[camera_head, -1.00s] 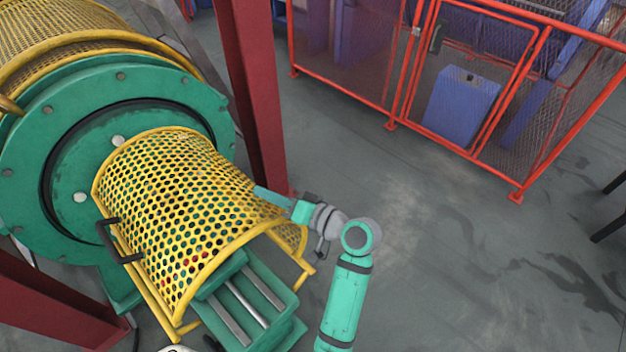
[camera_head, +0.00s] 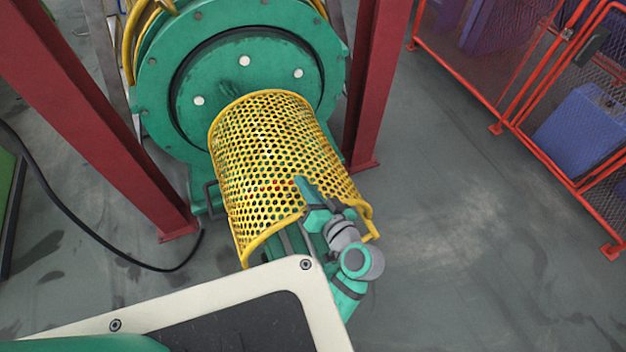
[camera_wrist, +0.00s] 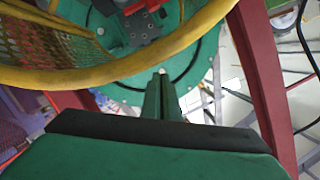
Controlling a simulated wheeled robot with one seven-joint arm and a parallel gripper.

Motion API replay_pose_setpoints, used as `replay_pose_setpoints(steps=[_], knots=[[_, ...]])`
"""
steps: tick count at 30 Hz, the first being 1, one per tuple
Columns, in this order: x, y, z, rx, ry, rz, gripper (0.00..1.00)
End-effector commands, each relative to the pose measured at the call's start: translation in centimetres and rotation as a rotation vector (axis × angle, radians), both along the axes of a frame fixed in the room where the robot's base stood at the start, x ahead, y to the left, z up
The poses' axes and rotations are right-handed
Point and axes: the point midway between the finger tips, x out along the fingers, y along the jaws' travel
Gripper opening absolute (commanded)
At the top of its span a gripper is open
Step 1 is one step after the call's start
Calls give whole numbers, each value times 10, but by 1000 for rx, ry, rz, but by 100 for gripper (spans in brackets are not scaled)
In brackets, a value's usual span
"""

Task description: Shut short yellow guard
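The short yellow guard (camera_head: 265,160) is a perforated half-cylinder in front of the round green plate (camera_head: 195,85). It arches over a green bed (camera_head: 290,240), and a dark handle (camera_head: 211,198) shows at its left side. I cannot tell whether the guard is fully seated. My gripper (camera_head: 302,182) overlaps the guard's front right part in the head view; contact is unclear. In the wrist view, my gripper (camera_wrist: 161,90) has its green fingers close together with nothing seen between them. The guard's yellow rim (camera_wrist: 120,72) curves just beyond them and its mesh lies upper left.
Red posts stand left (camera_head: 95,110) and right (camera_head: 375,90) of the machine. A black cable (camera_head: 75,215) lies on the left floor. An orange fence (camera_head: 530,140) runs along the right. Floor between the right post and fence is clear.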

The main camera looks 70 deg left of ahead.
Motion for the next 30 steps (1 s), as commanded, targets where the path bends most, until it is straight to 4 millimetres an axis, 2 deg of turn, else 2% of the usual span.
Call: replay_pose_setpoints(steps=[3, 17, 20, 26, 30], knots=[[-9, 1, -8, -14, 9, 19, 0], [-13, 2, -9, -19, 15, 28, 0], [-11, 3, -2, -15, 13, 26, 0], [3, 3, 33, 0, 0, 9, 0], [9, -25, 42, 1, 3, 0, 0]])
